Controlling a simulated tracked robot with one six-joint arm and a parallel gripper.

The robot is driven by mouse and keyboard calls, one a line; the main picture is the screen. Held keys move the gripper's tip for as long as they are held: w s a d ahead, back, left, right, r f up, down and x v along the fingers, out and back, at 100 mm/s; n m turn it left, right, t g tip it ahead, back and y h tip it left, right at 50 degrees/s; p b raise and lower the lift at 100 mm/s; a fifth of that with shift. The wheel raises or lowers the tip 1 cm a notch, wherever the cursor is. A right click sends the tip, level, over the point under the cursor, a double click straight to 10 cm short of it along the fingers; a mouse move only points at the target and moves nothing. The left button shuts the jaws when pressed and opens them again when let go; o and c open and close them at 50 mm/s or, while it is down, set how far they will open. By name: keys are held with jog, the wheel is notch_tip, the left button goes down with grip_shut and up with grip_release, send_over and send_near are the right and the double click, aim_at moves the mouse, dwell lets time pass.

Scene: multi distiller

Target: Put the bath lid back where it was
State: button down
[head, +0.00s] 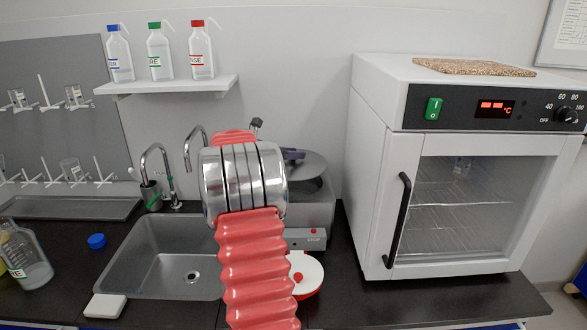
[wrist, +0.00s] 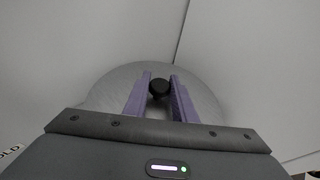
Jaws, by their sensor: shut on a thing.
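The bath lid is a round grey metal disc (head: 312,166) with a black knob (wrist: 159,88). My gripper (wrist: 160,88) has its two purple fingers shut on the knob. In the wrist view the lid (wrist: 108,88) spreads out beyond the fingers. In the head view a purple finger (head: 293,154) shows at the lid, while my arm covers the lid's left part. The grey bath (head: 318,212) stands on the counter below the lid, with a dark opening at its top. I cannot tell whether the lid touches the bath.
A white oven (head: 375,180) stands close on the right. A sink (head: 150,268) with taps (head: 160,165) is on the left. A shelf (head: 170,86) with three bottles hangs above. A red and white round thing (head: 308,272) lies in front of the bath, partly hidden by my arm.

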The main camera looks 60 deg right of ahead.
aim_at(293, 167)
jog(key=shift+f, duration=2.45)
jog(key=shift+f, duration=0.55)
jog(key=c, duration=1.5)
grip_release()
jog(key=shift+o, duration=0.2)
